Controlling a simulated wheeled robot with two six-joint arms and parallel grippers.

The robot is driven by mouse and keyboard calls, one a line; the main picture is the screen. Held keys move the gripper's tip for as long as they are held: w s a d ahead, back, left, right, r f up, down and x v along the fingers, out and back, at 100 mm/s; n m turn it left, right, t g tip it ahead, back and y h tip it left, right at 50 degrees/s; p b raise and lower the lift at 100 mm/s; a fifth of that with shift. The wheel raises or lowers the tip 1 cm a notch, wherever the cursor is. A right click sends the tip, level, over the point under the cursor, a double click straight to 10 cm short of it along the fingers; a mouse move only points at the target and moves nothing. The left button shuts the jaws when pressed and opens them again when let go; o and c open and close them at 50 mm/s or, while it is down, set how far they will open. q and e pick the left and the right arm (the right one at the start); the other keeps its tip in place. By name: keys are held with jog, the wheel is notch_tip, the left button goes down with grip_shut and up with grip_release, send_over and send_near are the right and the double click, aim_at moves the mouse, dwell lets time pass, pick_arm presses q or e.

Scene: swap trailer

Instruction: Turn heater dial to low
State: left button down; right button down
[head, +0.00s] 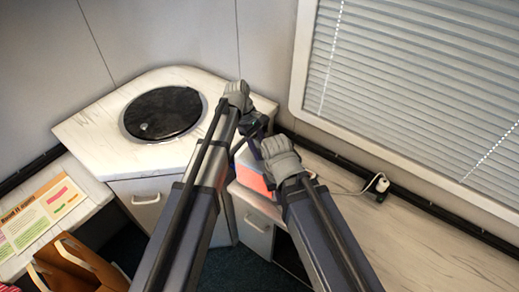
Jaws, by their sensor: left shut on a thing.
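A small white heater with an orange-red front (252,179) stands on the right-hand counter, near the corner. My arms cover much of it. My left gripper (254,126) is at the top of the heater, dark and partly hidden behind my own arm. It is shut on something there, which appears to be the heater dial. The dial itself is hidden, so its setting cannot be read. My right arm reaches in beside the heater on its right. Its gripper's fingers cannot be made out.
A corner counter (92,135) with a round black lid (163,112) is at the left. A white plug (381,185) sits at the wall behind the right counter (410,235), which has clear room.

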pick_arm(q)
jog(key=shift+m, duration=0.5)
jog(key=shift+c, duration=2)
grip_release()
jog(key=p+v, duration=0.7)
jog(key=shift+w+r, duration=0.2)
jog(key=shift+r, duration=0.15)
